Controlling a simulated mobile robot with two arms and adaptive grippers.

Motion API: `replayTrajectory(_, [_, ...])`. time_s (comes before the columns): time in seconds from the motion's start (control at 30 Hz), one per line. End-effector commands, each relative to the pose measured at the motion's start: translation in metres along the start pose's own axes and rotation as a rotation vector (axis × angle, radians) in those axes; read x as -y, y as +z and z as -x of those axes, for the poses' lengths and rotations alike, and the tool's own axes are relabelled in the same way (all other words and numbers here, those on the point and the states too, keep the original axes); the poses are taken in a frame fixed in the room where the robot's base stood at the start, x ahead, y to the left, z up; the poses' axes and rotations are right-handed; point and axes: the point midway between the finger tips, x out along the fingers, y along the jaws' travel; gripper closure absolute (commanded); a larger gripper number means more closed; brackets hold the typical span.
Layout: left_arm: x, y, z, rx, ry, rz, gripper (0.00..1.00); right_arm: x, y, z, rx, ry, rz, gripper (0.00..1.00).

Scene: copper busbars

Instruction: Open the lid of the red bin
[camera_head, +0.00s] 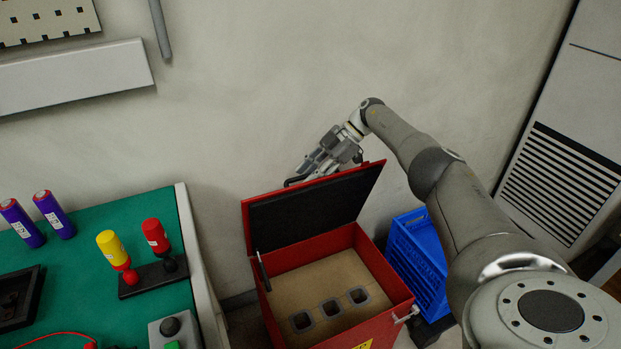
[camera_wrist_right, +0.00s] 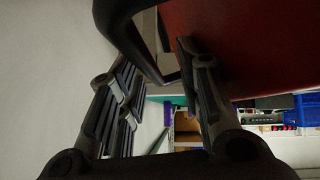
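The red bin (camera_head: 385,326) stands on the floor in the head view, with its interior and brown insert visible. Its lid (camera_head: 312,212) is raised and leans up at the back, dark inside with a red rim. My right gripper (camera_head: 312,168) is behind the lid's upper edge, partly hidden by it. In the right wrist view, the red outer lid face (camera_wrist_right: 240,40) fills the upper right. A black handle loop (camera_wrist_right: 128,45) shows near my right gripper (camera_wrist_right: 160,95), whose fingers are spread apart. I cannot tell whether they touch the lid. My left gripper is out of view.
A green-topped workbench (camera_head: 90,265) with batteries and coloured plugs stands left of the bin. A blue crate (camera_head: 418,262) is to the right of the bin, partly behind my right arm. The wall is close behind, and a vented white cabinet (camera_head: 562,160) is at right.

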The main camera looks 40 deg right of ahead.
Motion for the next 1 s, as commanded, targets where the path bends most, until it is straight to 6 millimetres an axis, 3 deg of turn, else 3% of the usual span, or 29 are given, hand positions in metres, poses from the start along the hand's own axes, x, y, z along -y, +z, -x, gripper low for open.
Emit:
replayTrajectory(0.4, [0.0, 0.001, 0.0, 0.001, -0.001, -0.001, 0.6, -0.011, -0.054, 0.05, -0.003, -0.001, 0.004, 0.66])
replayTrajectory(0.8, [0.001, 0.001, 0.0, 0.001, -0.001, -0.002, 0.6, -0.012, -0.061, 0.057, -0.003, -0.001, 0.003, 0.66])
replayTrajectory(0.93, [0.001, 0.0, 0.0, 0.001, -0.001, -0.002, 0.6, -0.017, -0.075, 0.057, -0.038, 0.01, 0.017, 0.83])
replayTrajectory(1.0, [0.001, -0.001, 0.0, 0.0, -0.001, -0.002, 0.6, -0.026, -0.105, 0.058, -0.117, 0.032, 0.044, 0.92])
